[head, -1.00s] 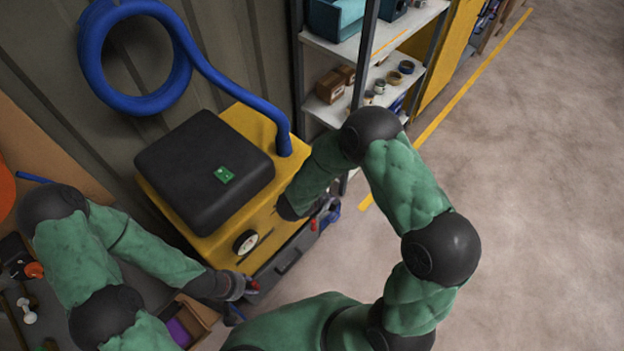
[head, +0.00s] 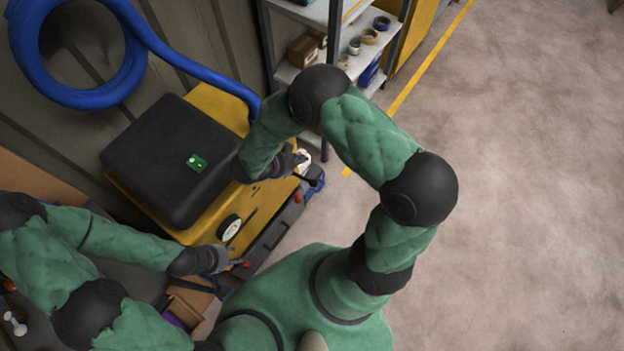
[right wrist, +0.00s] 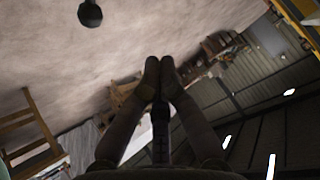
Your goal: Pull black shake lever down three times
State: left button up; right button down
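The yellow machine (head: 222,101) with a black box top (head: 165,150) stands left of centre in the head view. A short black lever (head: 311,180) appears to stick out at its far front corner. A black knob on a stem (right wrist: 90,12), probably the lever's end, shows at the top of the right wrist view, apart from the fingers. My right gripper (head: 297,158) is beside that corner; in the wrist view its fingertips (right wrist: 160,64) meet with nothing seen between them. My left gripper (head: 238,258) is at the near front corner by a red part (head: 245,264); its fingers are too small to read.
A blue hose (head: 190,60) runs from the wall to the machine. Shelves with small goods (head: 340,50) stand behind the right arm. An open box (head: 185,308) lies below the left gripper. The floor at right is clear.

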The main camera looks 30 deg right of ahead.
jog(key=b, duration=0.7)
send_over(309, 182)
notch_tip(309, 182, down, 7)
jog(key=shift+w+f, duration=0.15)
jog(key=shift+f, duration=0.3)
jog(key=shift+f, duration=0.1)
dwell(0.7)
jog(key=shift+f, duration=0.3)
